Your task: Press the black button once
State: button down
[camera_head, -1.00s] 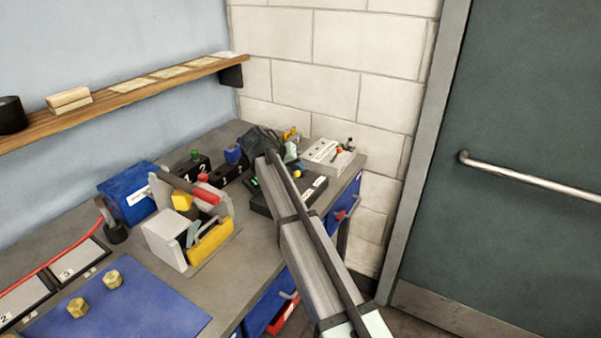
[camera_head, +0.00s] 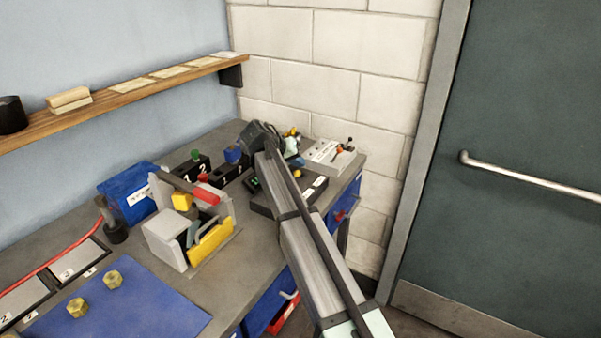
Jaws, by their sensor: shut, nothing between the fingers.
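My arm reaches from the lower right over the workbench. My dark gripper (camera_head: 259,136) is at its far end, near the back corner of the bench. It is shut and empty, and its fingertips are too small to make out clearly. A dark, flat box with small green and pale marks (camera_head: 314,190) lies on the bench, partly hidden behind my arm. I cannot pick out a black button; it may be hidden by my arm or gripper. Black blocks numbered 1 and 2 (camera_head: 190,172) stand left of the gripper, with green and red tops near them.
A grey control box (camera_head: 328,155) with small levers stands at the back right. A blue bin (camera_head: 128,198), a grey toolbox with yellow front (camera_head: 165,240) and a blue mat (camera_head: 130,315) occupy the left of the bench. A wooden shelf (camera_head: 140,95) runs above.

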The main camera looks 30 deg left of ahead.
jog(key=shift+r, duration=2.5)
